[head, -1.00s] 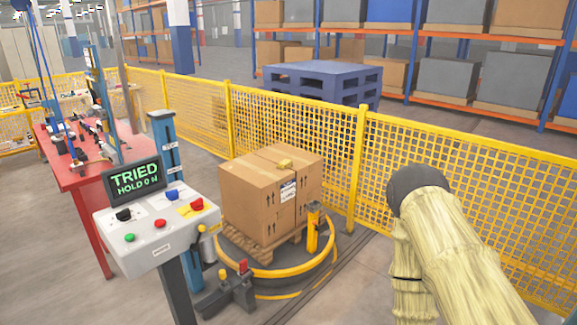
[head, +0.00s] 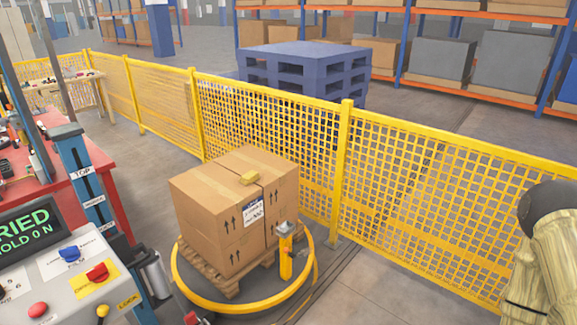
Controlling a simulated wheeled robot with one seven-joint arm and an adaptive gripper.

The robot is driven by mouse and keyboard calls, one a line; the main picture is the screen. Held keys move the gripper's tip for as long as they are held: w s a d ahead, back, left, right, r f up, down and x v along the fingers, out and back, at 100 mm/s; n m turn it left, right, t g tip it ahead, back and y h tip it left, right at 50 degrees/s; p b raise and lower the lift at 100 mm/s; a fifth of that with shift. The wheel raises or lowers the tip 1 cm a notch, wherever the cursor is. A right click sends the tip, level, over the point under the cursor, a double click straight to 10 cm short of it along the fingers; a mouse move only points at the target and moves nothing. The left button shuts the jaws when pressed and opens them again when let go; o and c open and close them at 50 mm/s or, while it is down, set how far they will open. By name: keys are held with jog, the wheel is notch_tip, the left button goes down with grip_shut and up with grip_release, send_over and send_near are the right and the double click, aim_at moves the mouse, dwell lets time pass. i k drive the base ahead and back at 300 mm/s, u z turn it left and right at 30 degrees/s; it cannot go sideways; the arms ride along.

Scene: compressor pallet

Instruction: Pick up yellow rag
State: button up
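The carton stands on a wooden pallet inside a yellow ring on the floor. Part of my arm, in a pale yellow cover with a dark rounded end, shows at the right edge. My gripper itself is not in the picture, and nothing touches the yellow item.
A control console (head: 72,275) with knobs and a screen stands close at the lower left. A yellow post (head: 285,255) stands beside the carton. A yellow mesh fence (head: 420,205) runs behind it. The floor at the lower right is clear.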

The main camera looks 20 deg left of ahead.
aim_at(251, 176)
jog(key=u, duration=0.3)
jog(key=i, duration=1.45)
jog(key=u, duration=0.75)
